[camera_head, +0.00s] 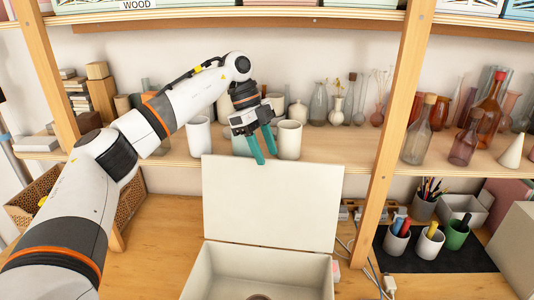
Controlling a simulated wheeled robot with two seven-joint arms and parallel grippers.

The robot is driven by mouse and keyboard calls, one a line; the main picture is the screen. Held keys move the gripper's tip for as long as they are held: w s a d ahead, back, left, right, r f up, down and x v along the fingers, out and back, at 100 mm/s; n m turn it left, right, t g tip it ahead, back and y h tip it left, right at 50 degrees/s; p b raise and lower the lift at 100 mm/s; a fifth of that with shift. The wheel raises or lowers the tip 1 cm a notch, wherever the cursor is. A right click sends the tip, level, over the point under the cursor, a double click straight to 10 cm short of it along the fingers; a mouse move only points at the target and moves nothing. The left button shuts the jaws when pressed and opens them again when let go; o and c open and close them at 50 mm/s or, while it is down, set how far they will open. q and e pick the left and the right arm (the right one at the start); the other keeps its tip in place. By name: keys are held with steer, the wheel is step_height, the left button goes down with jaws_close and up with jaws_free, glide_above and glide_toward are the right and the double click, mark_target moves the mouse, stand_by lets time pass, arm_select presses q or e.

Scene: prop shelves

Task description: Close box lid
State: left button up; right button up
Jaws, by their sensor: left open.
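A cream box (318,272) stands on the wooden table at the bottom middle of the head view, cut off by the lower edge. Its flat lid (270,203) is open and stands up from the box's back edge. I see part of the box's inside. My left gripper (265,157) is at the lid's top edge, its two teal fingers pointing down and parted, with nothing held between them. I cannot tell whether the fingertips touch the lid. My right gripper is not in view.
A shelf (335,150) behind the lid carries white cups (289,140), vases and glass bottles (418,130). A wooden post (392,140) rises right of the lid. Pen cups (397,238) stand on a black mat at right. A woven basket (35,197) is at left.

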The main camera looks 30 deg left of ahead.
arm_select(q)
steer(key=shift+x, duration=1.1)
steer(key=shift+c, duration=0.5)
jaws_close()
steer(key=shift+r, duration=0.1)
